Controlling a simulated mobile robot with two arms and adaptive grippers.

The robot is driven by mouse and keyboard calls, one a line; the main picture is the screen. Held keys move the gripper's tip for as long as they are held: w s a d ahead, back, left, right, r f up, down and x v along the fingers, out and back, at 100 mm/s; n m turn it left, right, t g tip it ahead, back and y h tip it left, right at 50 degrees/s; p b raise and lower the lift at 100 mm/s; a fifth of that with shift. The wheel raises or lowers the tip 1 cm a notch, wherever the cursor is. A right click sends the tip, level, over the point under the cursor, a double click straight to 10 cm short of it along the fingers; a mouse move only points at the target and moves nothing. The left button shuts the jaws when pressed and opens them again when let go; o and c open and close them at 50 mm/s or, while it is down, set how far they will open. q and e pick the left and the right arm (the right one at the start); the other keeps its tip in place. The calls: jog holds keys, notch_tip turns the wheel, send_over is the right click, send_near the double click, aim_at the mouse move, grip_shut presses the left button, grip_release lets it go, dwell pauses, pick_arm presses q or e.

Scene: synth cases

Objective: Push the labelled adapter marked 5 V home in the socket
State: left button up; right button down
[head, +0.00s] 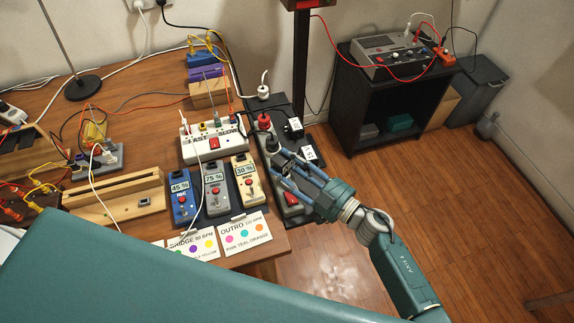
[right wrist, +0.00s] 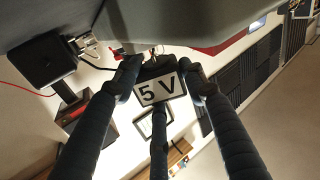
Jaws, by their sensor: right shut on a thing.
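The black adapter (right wrist: 160,88) with a white "5 V" label is between the fingers of my right gripper (right wrist: 160,85), which is shut on it. In the right wrist view the adapter lies right against or close to the grey power strip (right wrist: 215,22); I cannot tell whether a gap is left. In the head view my right gripper (head: 279,160) is over the strip (head: 294,211) at the table's right edge, and its fingers hide the adapter and its socket. My left gripper is not in view.
Two black adapters with white labels (head: 294,127) (head: 310,155) are just right of the strip. A red-topped plug (head: 264,122) and a white plug (head: 263,91) stand behind my gripper. A white switch box (head: 214,144) and several pedals (head: 215,187) are close on the left.

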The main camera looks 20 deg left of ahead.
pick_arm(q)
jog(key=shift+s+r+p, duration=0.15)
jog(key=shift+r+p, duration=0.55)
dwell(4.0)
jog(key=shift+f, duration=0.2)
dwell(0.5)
